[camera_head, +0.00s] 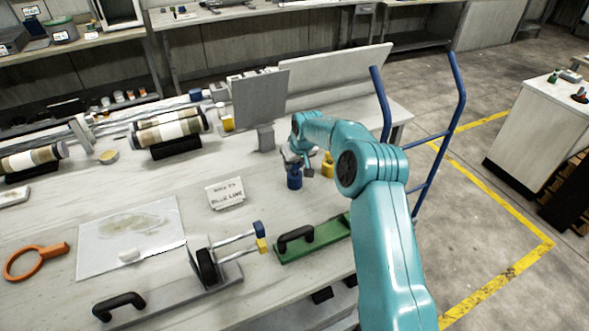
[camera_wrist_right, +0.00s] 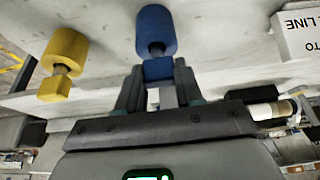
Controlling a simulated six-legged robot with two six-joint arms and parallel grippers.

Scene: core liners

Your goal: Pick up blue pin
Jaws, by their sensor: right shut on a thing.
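The blue pin (camera_head: 294,180) stands upright on the bench, right of the small sign. In the right wrist view the blue pin (camera_wrist_right: 156,32) shows a round body and a narrower square head. My right gripper (camera_head: 292,160) is above the blue pin, and in the wrist view its fingers (camera_wrist_right: 159,88) are closed around the square head. I cannot tell whether the pin's base is clear of the bench. My left gripper is in neither view.
A yellow pin (camera_head: 328,168) stands close beside the blue one, and also shows in the wrist view (camera_wrist_right: 65,60). A "BLUE LINE" sign (camera_head: 226,194) stands to the left. A green base with a black handle (camera_head: 306,243) lies in front. A grey panel (camera_head: 260,97) stands behind.

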